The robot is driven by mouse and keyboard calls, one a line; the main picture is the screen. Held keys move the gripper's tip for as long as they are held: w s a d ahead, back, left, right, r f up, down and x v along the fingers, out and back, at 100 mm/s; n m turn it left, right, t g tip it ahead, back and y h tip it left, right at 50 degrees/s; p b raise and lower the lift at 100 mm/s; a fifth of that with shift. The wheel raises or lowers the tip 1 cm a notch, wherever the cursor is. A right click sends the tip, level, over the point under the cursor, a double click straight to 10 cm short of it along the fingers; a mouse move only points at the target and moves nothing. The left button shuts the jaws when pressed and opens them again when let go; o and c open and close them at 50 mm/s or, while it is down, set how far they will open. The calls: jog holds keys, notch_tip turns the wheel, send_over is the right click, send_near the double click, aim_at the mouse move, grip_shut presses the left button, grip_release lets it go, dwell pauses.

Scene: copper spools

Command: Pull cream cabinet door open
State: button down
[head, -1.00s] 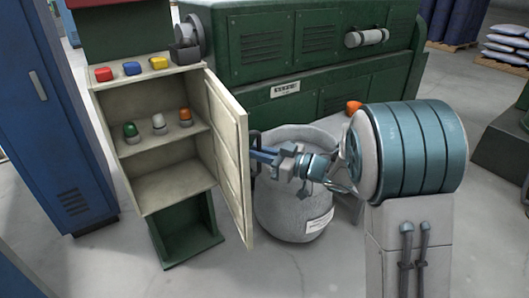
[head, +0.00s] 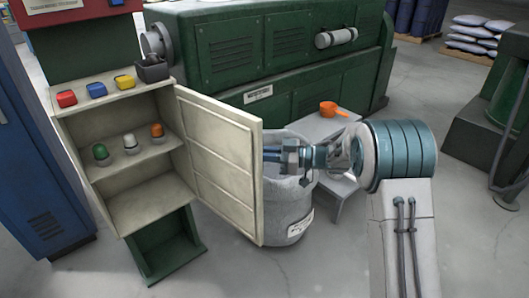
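The cream cabinet (head: 128,105) stands at the left on a green base, with its front open. Its cream door (head: 218,158) is hinged on the right side and stands wide open, its panelled inner face toward me. My gripper (head: 274,157) reaches in from the right, behind the door's free edge. Green, white and orange-capped lamps (head: 132,143) stand on the shelf inside the cabinet.
A grey drum (head: 296,212) stands behind the door, close to my gripper. A grey step stool (head: 318,130) holds an orange scoop (head: 327,108). Red, blue and yellow blocks (head: 97,89) and a dark container (head: 152,70) sit on the cabinet. Floor in front is clear.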

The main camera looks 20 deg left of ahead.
jog(key=shift+s+a+r, duration=0.1)
jog(key=shift+a+r, duration=0.1)
jog(key=shift+a, duration=0.1)
jog(key=c, duration=1.6)
grip_release()
jog(key=shift+a, duration=0.1)
jog(key=shift+o, duration=0.2)
jog(key=shift+s+a+f, duration=0.1)
jog(key=shift+a, duration=0.05)
jog(key=shift+w+d, duration=0.2)
jog(key=shift+d, duration=0.2)
jog(key=w+d+p, duration=0.2)
jog(key=d, duration=1.1)
jog(key=shift+d, duration=0.3)
